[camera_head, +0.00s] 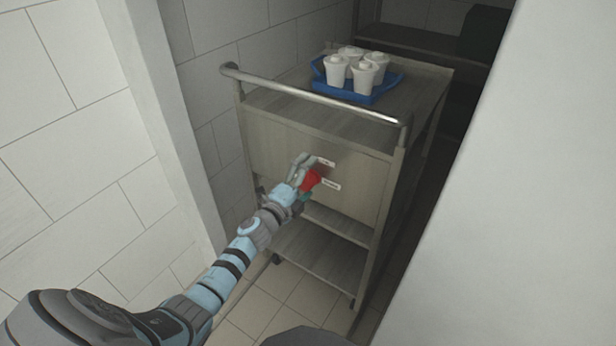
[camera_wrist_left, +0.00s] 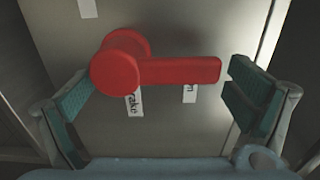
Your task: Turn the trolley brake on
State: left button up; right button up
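The trolley (camera_head: 318,130) has a wooden front panel with a red brake lever (camera_head: 311,180) on it. In the left wrist view the red brake lever (camera_wrist_left: 180,70) has a round hub at the left and an arm reaching right. White labels sit by it; one (camera_wrist_left: 133,101) partly reads as "brake", and another (camera_wrist_left: 190,93) is mostly hidden by the lever. My left gripper (camera_head: 304,180) is at the panel. Its open fingers show in the wrist view (camera_wrist_left: 160,80), one on each side of the lever, and no clear grip is visible. My right gripper is out of view.
A metal push bar (camera_head: 310,98) runs across the trolley's near top edge. A blue tray (camera_head: 348,98) with several white cups (camera_head: 364,77) stands on top. White tiled wall (camera_head: 85,130) is close at left, and a pale wall (camera_head: 530,200) is close at right. Shelves stand behind.

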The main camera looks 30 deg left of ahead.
pick_arm(q)
jog(key=s, duration=0.7)
jog(key=shift+s+a, duration=0.25)
jog(key=shift+s, duration=0.05)
